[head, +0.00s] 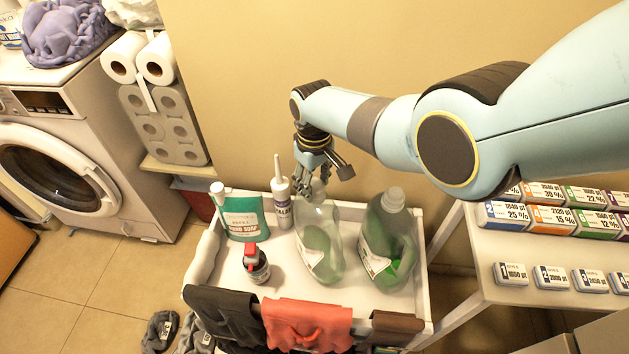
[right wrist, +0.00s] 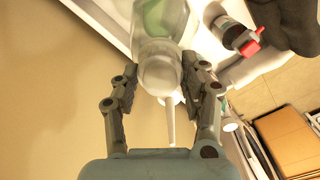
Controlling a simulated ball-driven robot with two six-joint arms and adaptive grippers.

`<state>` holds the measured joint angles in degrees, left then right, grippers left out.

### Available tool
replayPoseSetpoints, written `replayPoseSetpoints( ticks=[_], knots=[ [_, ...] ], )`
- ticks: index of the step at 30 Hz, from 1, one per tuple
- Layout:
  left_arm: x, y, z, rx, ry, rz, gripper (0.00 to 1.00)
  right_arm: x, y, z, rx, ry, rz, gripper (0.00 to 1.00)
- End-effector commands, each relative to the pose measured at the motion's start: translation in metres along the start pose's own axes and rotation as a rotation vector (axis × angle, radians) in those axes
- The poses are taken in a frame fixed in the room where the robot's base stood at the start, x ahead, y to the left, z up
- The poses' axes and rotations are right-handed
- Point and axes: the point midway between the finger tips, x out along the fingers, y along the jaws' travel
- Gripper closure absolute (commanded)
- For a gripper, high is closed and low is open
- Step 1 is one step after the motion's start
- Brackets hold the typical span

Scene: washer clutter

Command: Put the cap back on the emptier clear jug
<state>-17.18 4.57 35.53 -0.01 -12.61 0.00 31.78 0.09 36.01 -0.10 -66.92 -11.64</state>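The clear jug with less green in it (head: 330,262) stands upright in the white cart, left of a fuller green-tinted jug (head: 372,240) that wears a pale cap (head: 393,198). My right gripper (head: 314,172) points down at the top of the emptier jug. In the right wrist view its two fingers (right wrist: 160,70) flank a pale translucent cap (right wrist: 160,76) and appear closed on its sides. The cap lines up with the jug's neck (right wrist: 160,45); I cannot tell whether it is seated. My left gripper is out of view.
A white nozzle bottle (head: 283,213), a green soap pouch (head: 243,214) and a dark red-topped bottle (head: 256,262) stand left of the jugs. Cloths (head: 308,322) hang over the cart's front. A shelf of boxes (head: 505,215) is at right.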

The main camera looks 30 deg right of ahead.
Motion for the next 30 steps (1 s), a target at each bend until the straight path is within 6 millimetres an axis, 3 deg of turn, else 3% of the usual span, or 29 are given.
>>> replayPoseSetpoints(
  ticks=[1, 8, 17, 30],
  knots=[
    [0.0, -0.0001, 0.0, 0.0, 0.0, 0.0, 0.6, 0.0, 0.0004, 0.0, 0.0, 0.0, 0.001, 0.62],
    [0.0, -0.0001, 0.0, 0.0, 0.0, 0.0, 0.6, 0.0, 0.0006, 0.0, 0.001, 0.0, 0.001, 0.89],
    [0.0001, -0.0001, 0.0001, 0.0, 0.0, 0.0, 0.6, 0.0006, 0.0007, 0.0, 0.034, 0.0, 0.001, 0.9],
    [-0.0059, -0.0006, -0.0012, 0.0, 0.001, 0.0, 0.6, 0.0003, 0.0005, 0.0003, 0.833, -0.003, 0.001, 0.9]
  ],
)
